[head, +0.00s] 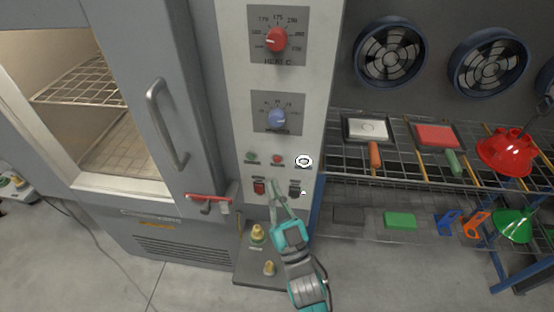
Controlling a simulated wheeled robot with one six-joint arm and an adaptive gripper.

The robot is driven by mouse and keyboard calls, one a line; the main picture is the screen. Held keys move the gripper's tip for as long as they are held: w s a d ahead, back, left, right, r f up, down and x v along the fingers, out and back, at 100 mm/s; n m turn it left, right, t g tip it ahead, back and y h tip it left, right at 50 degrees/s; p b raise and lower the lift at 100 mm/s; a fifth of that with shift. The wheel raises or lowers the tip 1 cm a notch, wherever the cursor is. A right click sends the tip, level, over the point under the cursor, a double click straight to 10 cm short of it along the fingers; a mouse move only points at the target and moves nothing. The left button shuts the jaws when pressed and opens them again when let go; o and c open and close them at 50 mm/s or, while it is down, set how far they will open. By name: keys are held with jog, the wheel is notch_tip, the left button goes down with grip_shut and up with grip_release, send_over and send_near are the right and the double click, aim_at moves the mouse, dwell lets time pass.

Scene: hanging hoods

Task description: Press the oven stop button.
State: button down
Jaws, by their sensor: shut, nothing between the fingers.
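The oven's control panel (235,110) faces me, left of centre. A small round red button (277,159), which looks like the stop button, sits below the blue dial, though its label is too small to read. A small green button (250,157) is to its left, and a white round emblem or button (303,161) to its right. My gripper (271,184) is shut and empty. Its tips show just below the red button, between the two lower switches. I cannot tell whether they touch the panel.
A red rocker switch (259,188) and a black switch (294,188) flank my gripper tips. Above are the red dial (277,39) and blue dial (276,119). The oven door (160,70) with its handle stands open at left. A wire shelf with tools (340,160) is at right.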

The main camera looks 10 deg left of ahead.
jog(key=shift+w+d, duration=0.1)
jog(key=shift+w, duration=2.4)
jog(key=shift+w, duration=0.1)
jog(key=shift+w, duration=0.3)
jog(key=shift+w, duration=0.35)
jog(key=shift+s, duration=0.2)
dwell(0.4)
jog(key=shift+s, duration=0.6)
jog(key=s, duration=0.5)
